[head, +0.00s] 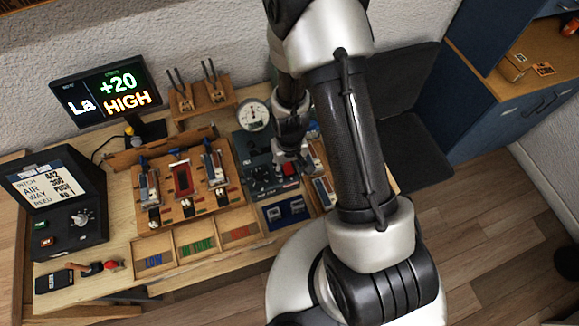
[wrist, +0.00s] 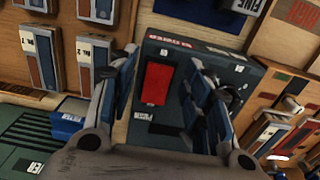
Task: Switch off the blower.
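The blower unit (head: 256,148) is a dark box with a round white gauge on top, at the back right of the bench. A red rocker-like switch (head: 290,169) is on it, just below my gripper (head: 291,150) in the head view. In the wrist view the red switch (wrist: 157,83) sits on a dark green panel, with small white marks above and below it. My gripper (wrist: 166,76) is open, its two fingers on either side of the switch in the picture. Nothing is held. I cannot tell the gap between fingertips and panel, nor the switch's position.
A display (head: 108,92) reads "La +20 HIGH". A dark control box (head: 55,198) with a knob stands at the left. A wooden rack (head: 188,183) with metal reed-like parts and colored trays fills the middle. A dark chair (head: 410,150) and blue cabinet (head: 500,95) stand right.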

